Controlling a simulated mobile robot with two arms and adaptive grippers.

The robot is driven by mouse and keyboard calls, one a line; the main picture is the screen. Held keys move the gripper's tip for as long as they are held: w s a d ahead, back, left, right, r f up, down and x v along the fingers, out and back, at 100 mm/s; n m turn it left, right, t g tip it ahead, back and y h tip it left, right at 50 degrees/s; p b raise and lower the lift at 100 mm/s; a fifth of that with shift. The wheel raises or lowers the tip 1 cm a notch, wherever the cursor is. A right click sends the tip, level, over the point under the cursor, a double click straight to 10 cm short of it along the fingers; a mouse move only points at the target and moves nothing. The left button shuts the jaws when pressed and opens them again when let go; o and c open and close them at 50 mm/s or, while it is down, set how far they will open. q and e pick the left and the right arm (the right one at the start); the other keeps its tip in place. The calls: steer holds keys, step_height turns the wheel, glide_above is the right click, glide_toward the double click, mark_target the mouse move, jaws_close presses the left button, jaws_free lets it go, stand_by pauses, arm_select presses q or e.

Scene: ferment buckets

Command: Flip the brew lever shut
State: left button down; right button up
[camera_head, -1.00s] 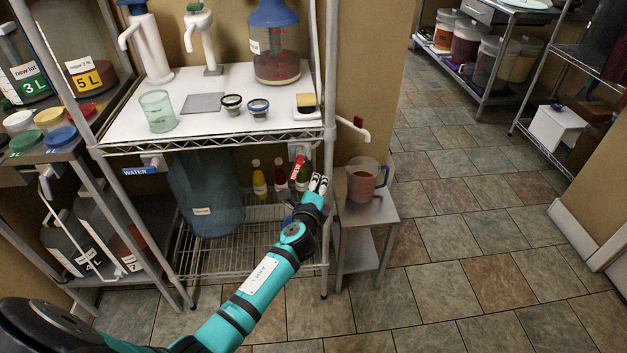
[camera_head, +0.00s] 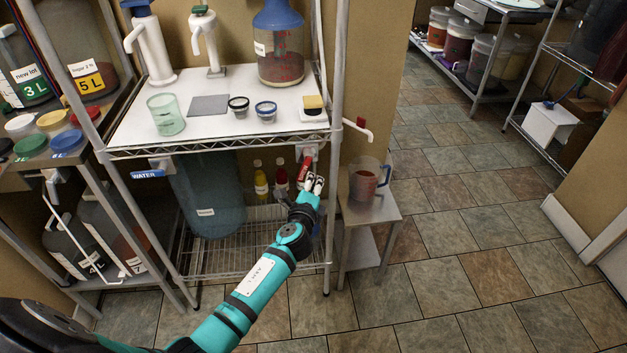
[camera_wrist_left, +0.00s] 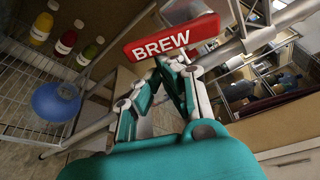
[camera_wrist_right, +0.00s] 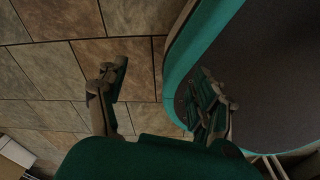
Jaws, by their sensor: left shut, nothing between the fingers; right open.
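The red brew lever (camera_head: 305,168) hangs down from a valve at the right end of the wire shelf in the head view. In the left wrist view the lever (camera_wrist_left: 172,38) fills the top middle, with white letters reading BREW. My left gripper (camera_head: 314,184) is shut and empty, just below and right of the lever in the head view. In the left wrist view its fingertips (camera_wrist_left: 172,66) are at the label's lower edge; I cannot tell if they touch it. My right gripper (camera_wrist_right: 160,75) is open and empty above the tiled floor.
A jug of reddish liquid (camera_head: 364,180) stands on a small metal table (camera_head: 375,212) right of the gripper. A large blue container (camera_head: 208,195) and bottles (camera_head: 261,180) are under the shelf. A white tap (camera_head: 352,130) sticks out right.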

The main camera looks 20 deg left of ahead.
arm_select(q)
steer(key=s+a+r+m+g+y+p, duration=0.2)
steer(key=m+p, duration=0.6)
steer(key=p, duration=0.7)
steer(key=s+a+g, duration=0.1)
steer(key=a, duration=0.1)
steer(key=shift+a+m+g+y+p, duration=0.3)
steer(key=shift+a+m+y+p, duration=0.05)
steer(key=shift+a+m+y, duration=0.05)
arm_select(e)
step_height(320, 180, up, 16)
steer(key=shift+s+a, duration=0.15)
steer(key=shift+s, duration=0.25)
arm_select(q)
steer(key=shift+w+r, duration=0.1)
steer(key=shift+w+d+r, duration=0.1)
steer(key=shift+w+d, duration=0.3)
steer(key=shift+d, duration=0.3)
arm_select(e)
steer(key=shift+a+f, duration=0.15)
steer(key=shift+a, duration=0.05)
